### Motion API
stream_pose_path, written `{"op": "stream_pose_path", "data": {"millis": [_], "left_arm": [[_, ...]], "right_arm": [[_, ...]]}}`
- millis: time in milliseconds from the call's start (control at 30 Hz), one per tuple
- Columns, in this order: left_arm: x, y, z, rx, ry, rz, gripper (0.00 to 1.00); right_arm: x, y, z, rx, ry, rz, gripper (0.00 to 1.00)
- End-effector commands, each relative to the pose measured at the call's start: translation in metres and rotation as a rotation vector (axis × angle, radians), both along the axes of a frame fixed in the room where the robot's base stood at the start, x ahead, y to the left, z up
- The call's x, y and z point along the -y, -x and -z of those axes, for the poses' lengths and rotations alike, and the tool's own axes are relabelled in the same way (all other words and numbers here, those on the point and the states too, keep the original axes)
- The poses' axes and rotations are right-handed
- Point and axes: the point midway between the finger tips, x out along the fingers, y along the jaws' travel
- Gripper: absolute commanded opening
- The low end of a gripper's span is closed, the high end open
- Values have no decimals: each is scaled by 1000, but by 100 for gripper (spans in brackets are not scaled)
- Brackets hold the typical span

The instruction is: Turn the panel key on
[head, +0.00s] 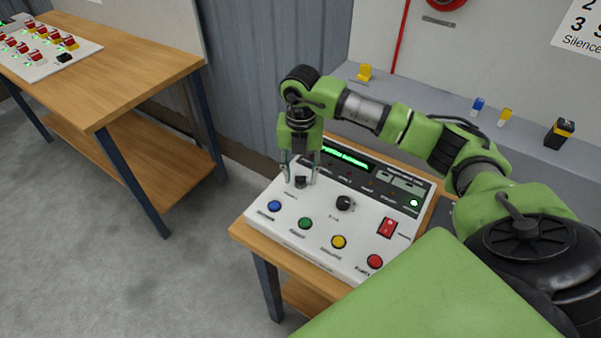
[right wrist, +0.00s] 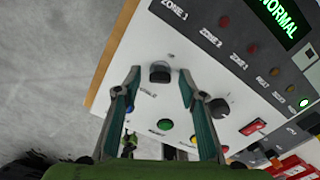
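The white control panel (head: 267,226) sits on a wooden table, with a dark display strip at its back reading NORMAL in the right wrist view. The panel key (head: 300,182) is a small black switch at the panel's left side, and it also shows in the right wrist view (right wrist: 159,73). My right gripper (head: 301,176) points down over the key. Its fingers are open, one on each side of the key, with gaps visible between them and it in the right wrist view. My left gripper is not in view.
A black knob (head: 345,203), a red rocker switch (head: 387,228), and blue, green, yellow and red buttons lie close to the key. Another wooden table (head: 120,55) with a switch board stands at the left. A grey shelf with small items runs behind.

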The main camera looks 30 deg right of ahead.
Motion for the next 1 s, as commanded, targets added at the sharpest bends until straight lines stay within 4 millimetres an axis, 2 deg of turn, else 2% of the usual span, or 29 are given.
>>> {"op": "stream_pose_path", "data": {"millis": [200, 333, 700, 900, 1000], "left_arm": [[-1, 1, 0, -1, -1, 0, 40], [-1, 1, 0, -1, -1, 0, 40], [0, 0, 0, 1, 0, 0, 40], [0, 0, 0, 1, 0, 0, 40], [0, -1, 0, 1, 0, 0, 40]], "right_arm": [[0, 1, 0, -2, 0, -2, 38], [0, 0, -10, 1, -2, -2, 38], [0, -1, -85, 4, 0, -1, 38], [0, 0, -112, 0, 0, 0, 38], [0, 0, -118, -1, -1, 0, 38]]}}
